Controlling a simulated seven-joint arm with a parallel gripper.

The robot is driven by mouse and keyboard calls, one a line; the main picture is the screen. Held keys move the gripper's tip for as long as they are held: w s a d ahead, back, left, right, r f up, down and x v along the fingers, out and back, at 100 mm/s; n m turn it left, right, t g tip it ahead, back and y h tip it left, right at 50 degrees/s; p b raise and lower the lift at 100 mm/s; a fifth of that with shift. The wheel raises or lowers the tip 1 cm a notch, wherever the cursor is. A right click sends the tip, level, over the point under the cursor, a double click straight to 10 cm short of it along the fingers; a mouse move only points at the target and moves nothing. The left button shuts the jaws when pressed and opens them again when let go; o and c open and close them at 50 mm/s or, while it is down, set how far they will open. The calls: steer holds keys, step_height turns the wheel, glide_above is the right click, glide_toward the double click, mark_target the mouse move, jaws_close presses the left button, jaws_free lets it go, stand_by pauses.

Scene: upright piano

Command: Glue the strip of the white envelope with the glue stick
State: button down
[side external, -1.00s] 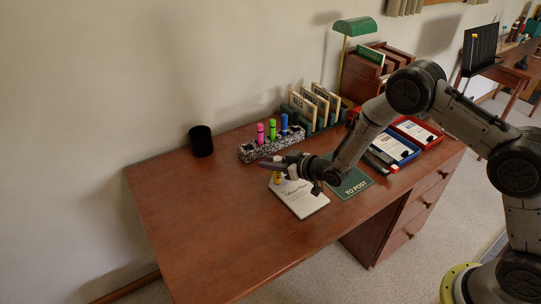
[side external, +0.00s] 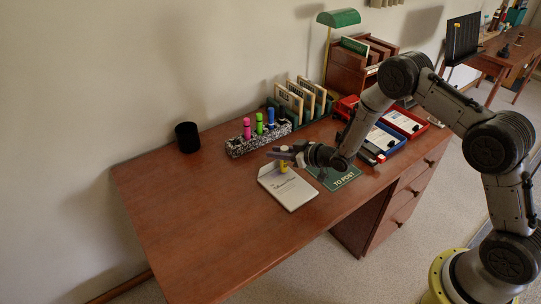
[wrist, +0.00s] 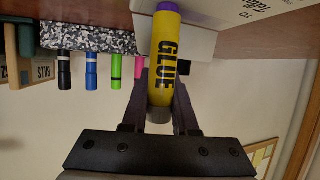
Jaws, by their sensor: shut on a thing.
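The white envelope (side external: 290,193) lies on the desk with its printed side up, and its far end is a plain pale strip. In the wrist view the envelope (wrist: 243,12) is at the top, with the strip (wrist: 200,42) below it. My gripper (side external: 284,156) is shut on the yellow glue stick (side external: 283,168), which it holds upright over the envelope's far end. In the wrist view the glue stick (wrist: 163,62) is between the fingers (wrist: 160,100), its purple tip (wrist: 167,6) against or just over the paper. I cannot tell if they touch.
A speckled holder (side external: 258,140) with pink, green and blue markers stands behind the envelope. A green sorter (side external: 310,110) is beyond it. A green "TO POST" mat (side external: 345,181) and trays (side external: 403,122) lie to the right. A black cup (side external: 187,137) stands left; the desk's left is clear.

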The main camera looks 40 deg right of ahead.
steer(key=shift+d, duration=0.85)
steer(key=shift+s+a, duration=0.1)
steer(key=shift+a, duration=4.1)
steer(key=shift+a+r, duration=0.25)
steer(key=shift+r, duration=3.8)
steer(key=shift+f, duration=0.1)
